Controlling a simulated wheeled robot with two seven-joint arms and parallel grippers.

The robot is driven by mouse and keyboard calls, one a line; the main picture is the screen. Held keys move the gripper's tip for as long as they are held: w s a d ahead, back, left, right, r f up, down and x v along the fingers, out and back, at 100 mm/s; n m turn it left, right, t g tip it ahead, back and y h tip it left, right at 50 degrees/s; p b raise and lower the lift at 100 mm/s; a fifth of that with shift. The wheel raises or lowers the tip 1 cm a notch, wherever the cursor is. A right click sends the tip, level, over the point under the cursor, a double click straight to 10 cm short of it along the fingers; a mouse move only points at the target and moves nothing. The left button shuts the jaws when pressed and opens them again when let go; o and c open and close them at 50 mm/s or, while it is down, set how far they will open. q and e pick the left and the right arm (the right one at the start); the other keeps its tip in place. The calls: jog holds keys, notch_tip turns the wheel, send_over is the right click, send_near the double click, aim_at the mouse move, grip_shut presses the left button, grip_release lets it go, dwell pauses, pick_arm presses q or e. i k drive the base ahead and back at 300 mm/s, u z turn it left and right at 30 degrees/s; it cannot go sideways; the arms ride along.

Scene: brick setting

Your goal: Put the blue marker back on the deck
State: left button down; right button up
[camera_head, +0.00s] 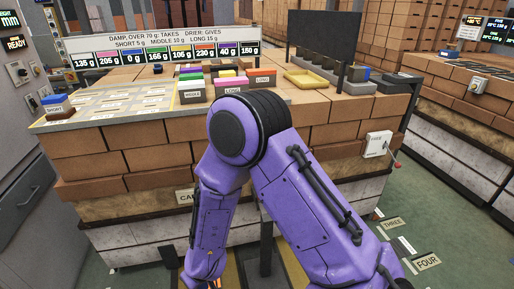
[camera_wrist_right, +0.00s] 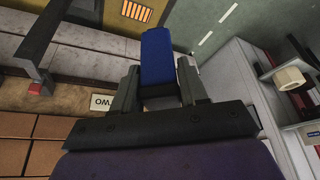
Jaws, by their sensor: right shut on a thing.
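The blue marker (camera_wrist_right: 157,58) is a blue block between the fingers of my right gripper (camera_wrist_right: 158,84) in the right wrist view. The gripper is shut on it, and the marker sticks out past the fingertips. The floor shows beyond it. In the head view my purple right arm bends down in front of the brick bench (camera_head: 110,140); its gripper and the marker cannot be made out there. Which surface is the deck is not labelled. The bench top holds a pale card board (camera_head: 125,100). My left gripper is in neither view.
Another blue block (camera_head: 55,99) sits on the SHORT block at the board's left corner. Coloured blocks stand mid-bench, beside a yellow tray (camera_head: 305,80) and a dark upright panel (camera_head: 325,40). A sign with weights (camera_head: 160,47) stands behind. Bench sides limit room near my arm.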

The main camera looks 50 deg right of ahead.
aim_at(293, 93)
jog(key=u, duration=2.65)
jog(key=k, duration=2.9)
jog(key=z, duration=2.65)
